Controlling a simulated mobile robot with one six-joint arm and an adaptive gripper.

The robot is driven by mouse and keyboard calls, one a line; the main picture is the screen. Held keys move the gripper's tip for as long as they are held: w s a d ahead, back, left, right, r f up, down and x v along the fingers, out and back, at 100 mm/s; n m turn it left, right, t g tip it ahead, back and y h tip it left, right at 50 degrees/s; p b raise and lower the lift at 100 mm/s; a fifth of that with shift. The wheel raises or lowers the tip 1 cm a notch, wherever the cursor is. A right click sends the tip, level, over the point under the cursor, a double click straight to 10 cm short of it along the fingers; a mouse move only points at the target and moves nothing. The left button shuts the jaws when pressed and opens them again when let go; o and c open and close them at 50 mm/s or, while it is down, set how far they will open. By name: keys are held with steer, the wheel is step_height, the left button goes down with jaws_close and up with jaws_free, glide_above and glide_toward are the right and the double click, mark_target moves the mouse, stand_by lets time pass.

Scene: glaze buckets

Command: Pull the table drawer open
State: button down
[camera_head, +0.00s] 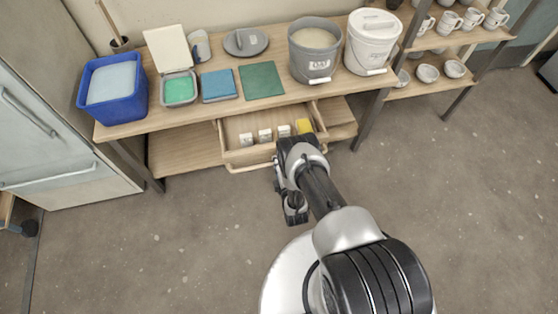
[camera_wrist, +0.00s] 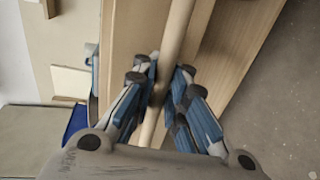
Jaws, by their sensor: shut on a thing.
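The wooden drawer (camera_head: 236,125) sticks out from under the tabletop, with its inside showing from above. Its pale bar handle (camera_head: 249,168) runs along the front face. In the wrist view the handle (camera_wrist: 178,30) passes between the fingers of my gripper (camera_wrist: 167,88), which is shut on it. In the head view my wrist and arm cover the right part of the drawer front, and the fingertips are hidden there.
Several small white blocks (camera_head: 265,135) and a yellow block (camera_head: 304,126) lie in the drawer. The wooden table (camera_head: 135,126) carries a blue tub (camera_head: 112,88), a grey bucket (camera_head: 314,55) and a white lidded bucket (camera_head: 371,42). Floor in front of the drawer is clear except for my body.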

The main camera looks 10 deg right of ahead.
steer(key=shift+s+r, duration=0.15)
steer(key=shift+s, duration=0.1)
steer(key=c, duration=1.6)
jaws_free()
steer(key=shift+c, duration=0.2)
steer(key=shift+s, duration=0.1)
steer(key=s+r, duration=0.1)
steer(key=s, duration=0.6)
steer(key=shift+s+r, duration=0.15)
